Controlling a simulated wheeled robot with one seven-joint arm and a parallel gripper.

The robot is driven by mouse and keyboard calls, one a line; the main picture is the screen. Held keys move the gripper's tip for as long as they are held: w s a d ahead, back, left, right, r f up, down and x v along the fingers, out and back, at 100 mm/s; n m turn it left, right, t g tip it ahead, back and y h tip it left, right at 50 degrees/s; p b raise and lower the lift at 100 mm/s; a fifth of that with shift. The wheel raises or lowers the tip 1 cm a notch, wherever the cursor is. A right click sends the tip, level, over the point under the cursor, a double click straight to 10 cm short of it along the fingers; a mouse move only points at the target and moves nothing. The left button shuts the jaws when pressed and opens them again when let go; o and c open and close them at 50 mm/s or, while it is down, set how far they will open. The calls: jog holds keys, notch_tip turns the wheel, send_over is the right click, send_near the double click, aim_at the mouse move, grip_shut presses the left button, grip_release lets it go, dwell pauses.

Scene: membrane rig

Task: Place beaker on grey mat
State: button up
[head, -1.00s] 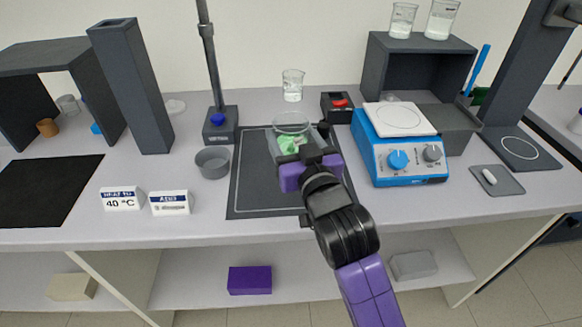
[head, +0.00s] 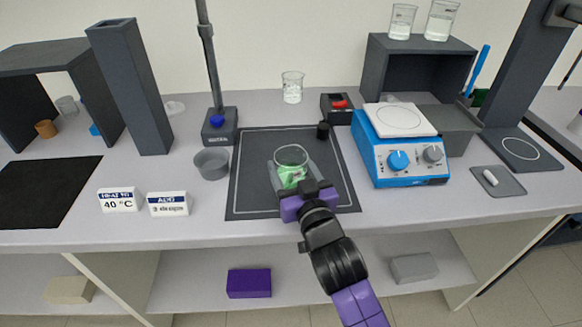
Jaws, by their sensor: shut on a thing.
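The beaker (head: 291,167) is clear glass with green contents, in the middle of the head view. It appears upright. My gripper (head: 292,182) reaches in from the front, its fingers on both sides of the beaker and shut on it. The beaker shows over the dark grey mat (head: 252,190), which has a thin pale border line. I cannot tell whether the beaker's base touches the mat; my gripper hides its lower front.
A small black cylinder (head: 323,131) stands at the mat's back right. A grey bowl (head: 211,164) and a stand (head: 220,126) are at its left. A blue hotplate (head: 398,150) is at its right. Another beaker (head: 292,87) stands behind. The mat's left part is bare.

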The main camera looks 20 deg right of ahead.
jog(key=shift+f, duration=0.15)
jog(key=o, duration=1.7)
jog(key=shift+c, duration=0.2)
jog(key=s, duration=0.8)
jog(key=s+a+b, duration=0.1)
jog(key=s, duration=0.3)
